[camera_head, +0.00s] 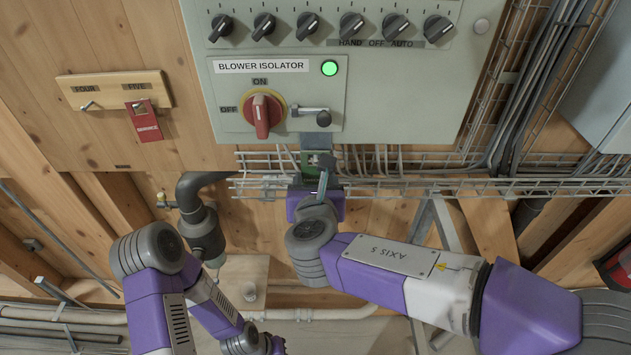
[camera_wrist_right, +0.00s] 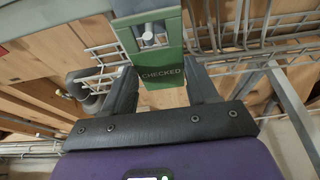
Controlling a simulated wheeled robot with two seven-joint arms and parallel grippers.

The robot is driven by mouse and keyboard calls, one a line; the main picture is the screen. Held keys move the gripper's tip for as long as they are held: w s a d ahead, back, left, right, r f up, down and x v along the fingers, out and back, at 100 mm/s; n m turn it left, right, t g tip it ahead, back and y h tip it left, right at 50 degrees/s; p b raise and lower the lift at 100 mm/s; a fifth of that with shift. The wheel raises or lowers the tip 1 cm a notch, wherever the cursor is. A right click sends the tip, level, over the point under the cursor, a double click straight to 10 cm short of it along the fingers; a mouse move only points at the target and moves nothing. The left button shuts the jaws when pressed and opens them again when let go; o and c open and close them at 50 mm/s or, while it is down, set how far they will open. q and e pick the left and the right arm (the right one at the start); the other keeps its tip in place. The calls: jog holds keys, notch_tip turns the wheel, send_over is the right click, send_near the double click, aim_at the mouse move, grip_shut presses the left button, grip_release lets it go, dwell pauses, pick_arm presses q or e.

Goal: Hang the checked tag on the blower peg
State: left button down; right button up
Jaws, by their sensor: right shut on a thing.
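The checked tag (camera_wrist_right: 163,74) is green with a slot near its top and the word CHECKED. My right gripper (camera_wrist_right: 163,92) is shut on its lower part, a finger on each side.
A red tag (camera_head: 145,122) hangs under FIVE on a wooden board (camera_head: 110,90); the FOUR peg (camera_head: 90,105) is bare. The red isolator switch (camera_head: 262,115) and a wire cable tray (camera_head: 420,185) are close to the right gripper. A grey pipe (camera_head: 203,225) stands below left.

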jog(key=o, duration=1.1)
jog(key=v, duration=0.8)
notch_tip(320, 180, down, 34)
jog(key=s+d+m+g+y+b, duration=0.15)
jog(key=m+g+b, duration=0.35)
jog(key=m+g, duration=0.6)
jog(key=s+d+f+m+y+b, duration=0.1)
jog(key=s+d+f+m, duration=0.1)
jog(key=f+m, duration=0.7)
jog(key=s+d+f+m+g+b, duration=0.1)
jog(key=s+d+f+m+b, duration=0.1)
jog(key=f+m, duration=0.7)
jog(key=s+d+f+m+g+y+b, duration=0.1)
jog(key=s+d+f+m, duration=0.3)
jog(key=f+m, duration=0.5)
jog(key=shift+s+f+m+y+b, duration=0.35)
jog(key=shift+s+f+m+b, duration=0.15)
jog(key=shift+s, duration=0.6)
jog(key=shift+d, duration=0.1)
